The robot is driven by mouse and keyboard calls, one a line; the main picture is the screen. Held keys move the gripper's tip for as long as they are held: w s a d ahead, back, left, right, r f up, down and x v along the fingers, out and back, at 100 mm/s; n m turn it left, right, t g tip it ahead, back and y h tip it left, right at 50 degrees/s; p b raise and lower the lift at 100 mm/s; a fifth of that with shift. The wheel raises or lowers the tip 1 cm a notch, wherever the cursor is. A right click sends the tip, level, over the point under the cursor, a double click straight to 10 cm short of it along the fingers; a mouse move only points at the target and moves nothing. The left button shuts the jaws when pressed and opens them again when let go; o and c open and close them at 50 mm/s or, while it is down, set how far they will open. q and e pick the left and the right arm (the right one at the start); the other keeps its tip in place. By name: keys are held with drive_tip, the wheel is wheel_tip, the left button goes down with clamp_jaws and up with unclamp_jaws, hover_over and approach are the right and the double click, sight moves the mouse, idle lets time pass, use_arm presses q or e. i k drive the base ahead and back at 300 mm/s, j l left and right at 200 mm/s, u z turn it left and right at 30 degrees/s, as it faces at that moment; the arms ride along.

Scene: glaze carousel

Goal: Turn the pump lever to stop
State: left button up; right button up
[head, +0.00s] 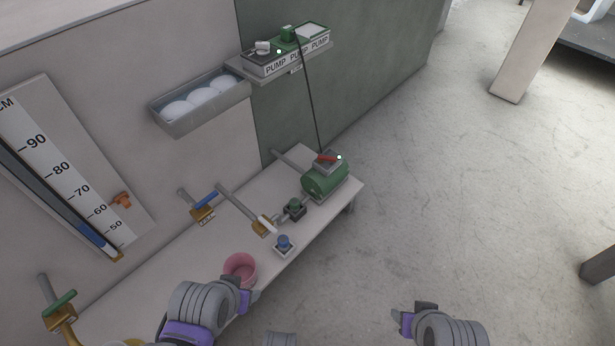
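A green pump (325,184) sits at the far right end of the white bench. A red lever (327,157) with a pale round tip lies on the grey box on top of it. A dark cable runs from the pump up to a wall shelf with plates marked PUMP (298,60). My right gripper (413,318) is over the floor at the lower right, apart from everything. I cannot tell whether either gripper is open; neither touches the lever.
Valves with a blue handle (205,200), a white handle (268,224) and a green handle (60,301) stand along the bench (165,265). A blue knob (284,242) sits near its front edge. A tray (205,110) of white balls hangs on the wall. Floor right of the bench is clear.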

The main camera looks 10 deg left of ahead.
sight(320, 159)
drive_tip(key=u, duration=1.5)
drive_tip(key=z, duration=1.4)
drive_tip(key=i+l+u, duration=0.1)
drive_tip(key=i+u, duration=0.15)
drive_tip(key=i, duration=0.2)
drive_tip(key=i+l+u, duration=0.25)
drive_tip(key=i, duration=0.2)
drive_tip(key=i+j, duration=0.05)
drive_tip(key=j, duration=0.05)
